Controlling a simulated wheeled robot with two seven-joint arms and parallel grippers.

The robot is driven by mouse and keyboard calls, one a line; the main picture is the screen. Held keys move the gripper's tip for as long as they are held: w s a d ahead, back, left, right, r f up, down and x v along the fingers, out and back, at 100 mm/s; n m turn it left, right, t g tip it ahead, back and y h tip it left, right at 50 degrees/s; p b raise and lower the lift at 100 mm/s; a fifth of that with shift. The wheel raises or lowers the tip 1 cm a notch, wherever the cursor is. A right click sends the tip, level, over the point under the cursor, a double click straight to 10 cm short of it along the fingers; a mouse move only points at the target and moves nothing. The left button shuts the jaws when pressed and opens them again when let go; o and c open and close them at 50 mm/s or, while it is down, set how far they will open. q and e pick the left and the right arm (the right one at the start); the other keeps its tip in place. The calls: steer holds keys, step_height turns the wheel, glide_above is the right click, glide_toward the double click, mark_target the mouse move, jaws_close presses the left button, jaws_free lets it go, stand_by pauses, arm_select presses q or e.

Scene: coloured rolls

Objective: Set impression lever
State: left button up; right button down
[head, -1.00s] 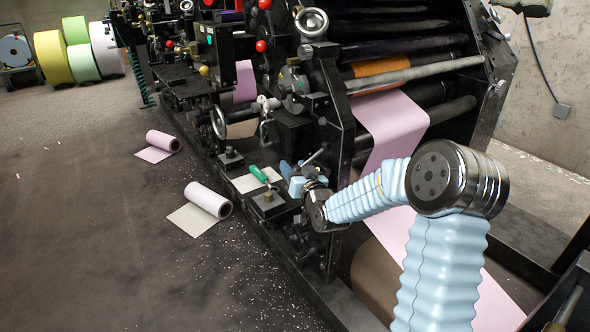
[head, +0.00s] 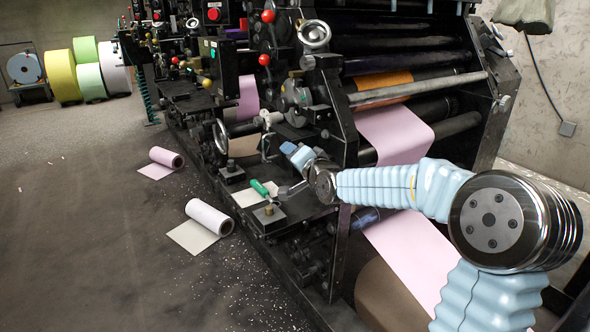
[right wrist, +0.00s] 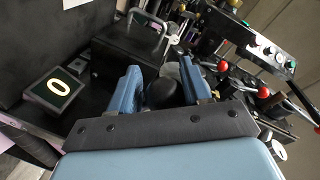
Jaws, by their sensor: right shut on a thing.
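My right gripper (head: 290,149) reaches the black press from the right, with its blue fingers at the press's near side. In the right wrist view the two blue fingers (right wrist: 165,95) stand on either side of a round black knob (right wrist: 162,93), and the gripper is shut on it. The knob looks like the end of the impression lever; the rest of the lever is hidden behind the fingers and palm. In the head view the fingers and wrist hide the knob. My left gripper is not in view.
The press frame (head: 335,115) stands close around the gripper. A pink web (head: 395,135) runs down behind my arm. Two paper rolls (head: 208,216) (head: 166,158) lie on the floor; the floor at left is mostly clear.

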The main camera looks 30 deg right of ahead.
steer(key=shift+d+r+m+b, duration=0.15)
steer(key=shift+d+r+b, duration=0.15)
steer(key=shift+r, duration=0.35)
steer(key=shift+d+r+m+b, duration=0.15)
steer(key=shift+d+r, duration=0.2)
steer(key=shift+r, duration=0.25)
steer(key=shift+d, duration=0.15)
steer(key=c, duration=0.6)
jaws_free()
steer(key=shift+o, duration=0.2)
steer(key=s+a+r, duration=0.1)
steer(key=s, duration=1.2)
steer(key=shift+s+a+r, duration=0.2)
